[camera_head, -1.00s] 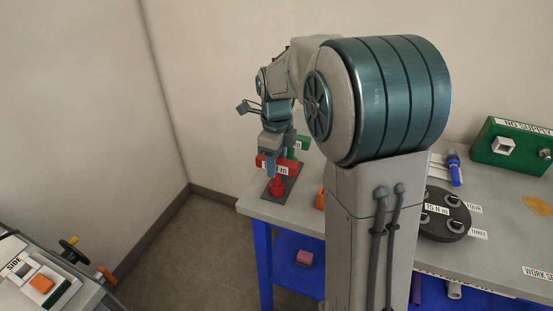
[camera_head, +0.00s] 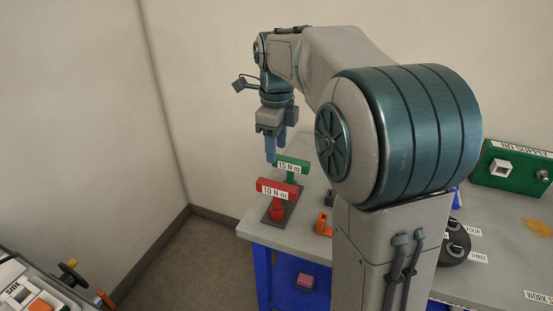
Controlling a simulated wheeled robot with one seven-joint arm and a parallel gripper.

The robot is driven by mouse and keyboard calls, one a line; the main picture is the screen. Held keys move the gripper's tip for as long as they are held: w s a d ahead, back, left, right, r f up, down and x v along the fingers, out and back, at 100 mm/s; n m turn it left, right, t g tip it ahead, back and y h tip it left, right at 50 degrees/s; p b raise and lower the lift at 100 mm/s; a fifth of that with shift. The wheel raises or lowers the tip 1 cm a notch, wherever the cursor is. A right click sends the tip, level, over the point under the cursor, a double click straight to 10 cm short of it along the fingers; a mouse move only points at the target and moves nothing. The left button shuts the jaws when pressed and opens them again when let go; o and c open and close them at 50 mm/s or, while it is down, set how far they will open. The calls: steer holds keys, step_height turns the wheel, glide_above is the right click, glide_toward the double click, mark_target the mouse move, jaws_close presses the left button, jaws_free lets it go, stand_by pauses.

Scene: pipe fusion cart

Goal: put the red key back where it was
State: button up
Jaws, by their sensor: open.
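The red key (camera_head: 277,190), labelled 10 N m, stands upright on a dark grey base plate (camera_head: 291,214) at the left end of the bench. The green key (camera_head: 292,165), labelled 15 N m, stands just behind it on the same plate. My gripper (camera_head: 275,150) is open and empty, pointing down above the keys and apart from the red one. Its near finger overlaps the left end of the green key in the picture; I cannot tell the gap between them.
An orange bracket (camera_head: 324,224) and a small dark block stand right of the plate. A pink block (camera_head: 305,281) lies on the blue shelf below.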

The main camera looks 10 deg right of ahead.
steer(key=s+f+n+t, duration=0.1)
steer(key=s+f+n, duration=0.3)
steer(key=s+n, duration=0.6)
steer(key=s+f+n+t, duration=0.1)
steer(key=s+f+n, duration=0.4)
steer(key=s+n, duration=0.5)
steer(key=n, duration=0.5)
steer(key=shift+s+f+t, duration=0.15)
steer(key=shift+s+t, duration=0.2)
steer(key=shift+t, duration=0.05)
steer(key=shift+r, duration=0.3)
